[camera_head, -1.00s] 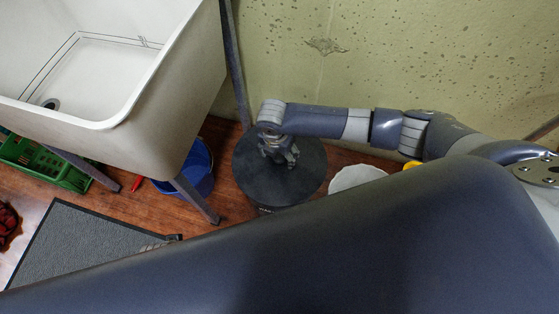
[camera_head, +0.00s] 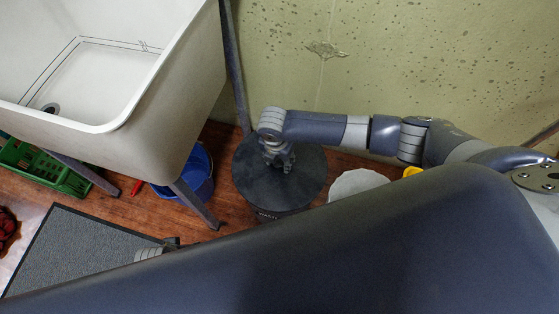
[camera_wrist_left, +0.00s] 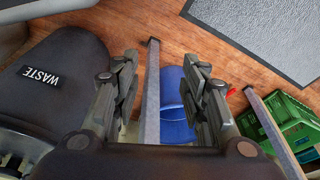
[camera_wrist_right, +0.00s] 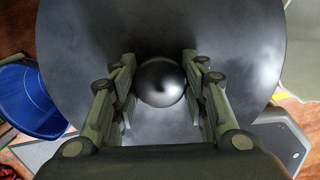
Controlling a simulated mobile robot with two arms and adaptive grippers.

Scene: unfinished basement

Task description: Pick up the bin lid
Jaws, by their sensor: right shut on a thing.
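The bin lid (camera_head: 250,188) is a dark grey disc on the round waste bin (camera_head: 265,214) by the wall. I cannot tell whether it still rests on the rim. My right gripper (camera_head: 281,165) reaches down to its middle. In the right wrist view the lid (camera_wrist_right: 235,50) fills most of the picture, and my right gripper (camera_wrist_right: 160,88) is shut on its round shiny knob (camera_wrist_right: 160,82). My left gripper (camera_wrist_left: 162,95) is open and empty; the bin with its WASTE label (camera_wrist_left: 40,76) shows at the left of that view.
A white sink (camera_head: 150,150) on metal legs stands left of the bin, with a blue bucket (camera_head: 198,172) beneath. A green crate (camera_head: 45,170) and a grey mat (camera_head: 85,255) lie further left. A pale round object (camera_head: 355,183) sits right of the bin.

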